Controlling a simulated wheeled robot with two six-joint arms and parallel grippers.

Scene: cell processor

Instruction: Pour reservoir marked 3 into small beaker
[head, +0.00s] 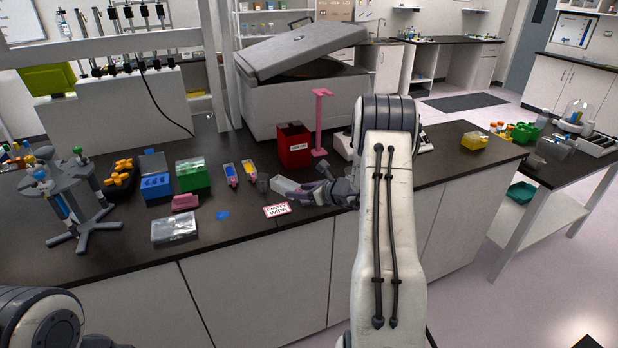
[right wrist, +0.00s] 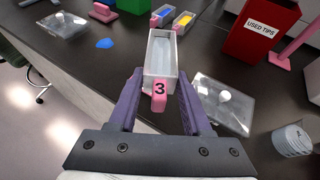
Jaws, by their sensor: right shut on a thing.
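My right gripper (head: 299,192) is over the bench. It is shut on a pale, clear-walled reservoir (right wrist: 161,58); its pink tab carries a black 3 in the right wrist view. In the head view this reservoir (head: 285,185) sticks out to the left from the fingers. My left gripper is out of view.
A blue reservoir (head: 231,174) and a yellow reservoir (head: 249,172) lie left of the beaker. A red used-tips box (head: 294,146) and a pink stand (head: 320,122) are behind. A sign (head: 276,210) lies near the front edge. A tube rack (head: 72,200) stands far left.

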